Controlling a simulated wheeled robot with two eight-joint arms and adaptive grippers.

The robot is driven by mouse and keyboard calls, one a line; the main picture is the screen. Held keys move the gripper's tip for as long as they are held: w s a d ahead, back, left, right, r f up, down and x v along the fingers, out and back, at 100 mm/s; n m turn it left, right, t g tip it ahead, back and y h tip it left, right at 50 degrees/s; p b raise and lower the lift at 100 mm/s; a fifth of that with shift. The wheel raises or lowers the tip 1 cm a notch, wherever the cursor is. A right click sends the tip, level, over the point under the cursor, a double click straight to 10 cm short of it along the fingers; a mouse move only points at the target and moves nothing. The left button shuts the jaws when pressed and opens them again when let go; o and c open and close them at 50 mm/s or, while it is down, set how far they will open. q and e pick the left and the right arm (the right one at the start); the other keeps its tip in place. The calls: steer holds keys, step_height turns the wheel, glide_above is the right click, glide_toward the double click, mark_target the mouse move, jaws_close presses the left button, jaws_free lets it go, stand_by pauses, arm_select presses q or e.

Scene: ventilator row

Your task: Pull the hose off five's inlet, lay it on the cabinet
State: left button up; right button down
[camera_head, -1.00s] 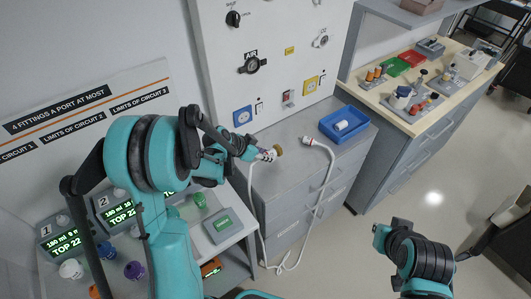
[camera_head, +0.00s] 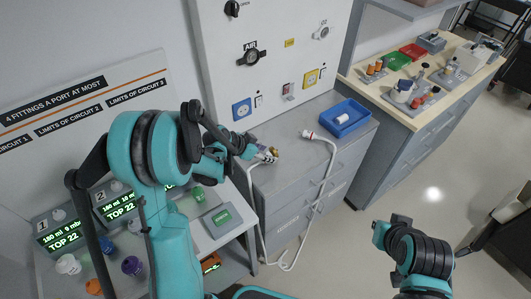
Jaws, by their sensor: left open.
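My left gripper (camera_head: 243,148) is open over the left part of the grey cabinet top (camera_head: 290,152). At its tips is a white hose end with a brass tip (camera_head: 269,154); I cannot tell whether it lies on the cabinet or is just above it. The white hose (camera_head: 324,177) hangs in a loop down the cabinet front. Its other end, white with a red band (camera_head: 308,134), lies on the cabinet top. Unit five's inlet cannot be made out. My right arm's end (camera_head: 384,233) is low at the right, over the floor; its fingers are not clear.
A blue tray (camera_head: 362,127) holding a white roll stands at the cabinet's back right. The wall panel (camera_head: 250,53) rises behind. A table at the left carries ventilators, coloured cups and a grey box (camera_head: 220,218). A wooden-topped counter (camera_head: 400,113) stands at the right.

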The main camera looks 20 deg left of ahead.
arm_select(q)
steer(key=s+a+r+p, duration=0.2)
steer(key=s+r+p, duration=0.1)
steer(key=r, duration=0.5)
steer(key=s+a+r+p, duration=0.3)
steer(key=r, duration=0.5)
steer(key=shift+s+r, duration=0.15)
steer(key=shift+r, duration=0.25)
steer(key=shift+a, duration=0.1)
steer(key=s+d+n+y+b, duration=0.1)
steer(key=s+d+n+y, duration=0.1)
steer(key=s, duration=0.7)
steer(key=s+d+n+y+b, duration=0.2)
steer(key=s+d+n+y, duration=0.1)
steer(key=s, duration=0.6)
steer(key=d+n, duration=0.1)
steer(key=n, duration=0.1)
steer(key=shift+f+n+t, duration=0.25)
steer(key=shift+n+t, duration=0.05)
steer(key=shift+n, duration=0.1)
